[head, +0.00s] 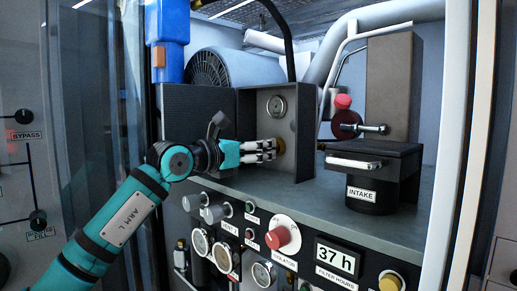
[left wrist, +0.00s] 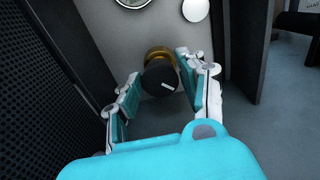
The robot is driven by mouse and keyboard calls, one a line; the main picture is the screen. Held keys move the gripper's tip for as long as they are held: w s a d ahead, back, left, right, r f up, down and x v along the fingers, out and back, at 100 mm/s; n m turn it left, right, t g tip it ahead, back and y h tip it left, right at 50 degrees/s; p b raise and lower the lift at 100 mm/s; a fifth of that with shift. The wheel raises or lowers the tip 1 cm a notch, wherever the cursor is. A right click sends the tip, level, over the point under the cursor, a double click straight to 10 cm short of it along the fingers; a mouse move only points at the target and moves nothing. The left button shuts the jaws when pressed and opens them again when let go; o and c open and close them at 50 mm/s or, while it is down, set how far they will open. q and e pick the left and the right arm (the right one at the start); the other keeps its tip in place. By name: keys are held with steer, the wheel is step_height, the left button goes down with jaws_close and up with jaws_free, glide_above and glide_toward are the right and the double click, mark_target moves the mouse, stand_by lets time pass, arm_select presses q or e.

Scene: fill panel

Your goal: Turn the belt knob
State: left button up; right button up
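A dark round knob with a white mark (left wrist: 160,78) on a brass collar (left wrist: 158,54) stands out from the wall of a recessed grey box. No label on it is legible, so I take it as the belt knob. In the head view its brass part (head: 280,146) shows just past my fingertips. My left gripper (head: 270,151) reaches into the box from the left. In the left wrist view its fingers (left wrist: 160,75) are apart, one on each side of the knob, with the right finger very close to it. Firm contact cannot be told. My right gripper is not in view.
A round gauge (head: 276,107) sits above the knob. The box side wall (head: 307,135) stands close right of the fingers. The intake block (head: 372,175) stands right.

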arm_select(q)
steer(key=c, duration=0.7)
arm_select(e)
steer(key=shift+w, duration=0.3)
arm_select(q)
steer(key=shift+m, duration=0.3)
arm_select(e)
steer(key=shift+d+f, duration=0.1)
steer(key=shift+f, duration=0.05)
arm_select(q)
steer(key=shift+f+m+b, duration=0.1)
steer(key=shift+m+b, duration=0.4)
steer(key=shift+m, duration=0.4)
steer(key=shift+m+b, duration=0.4)
steer(key=shift+m, duration=1.4)
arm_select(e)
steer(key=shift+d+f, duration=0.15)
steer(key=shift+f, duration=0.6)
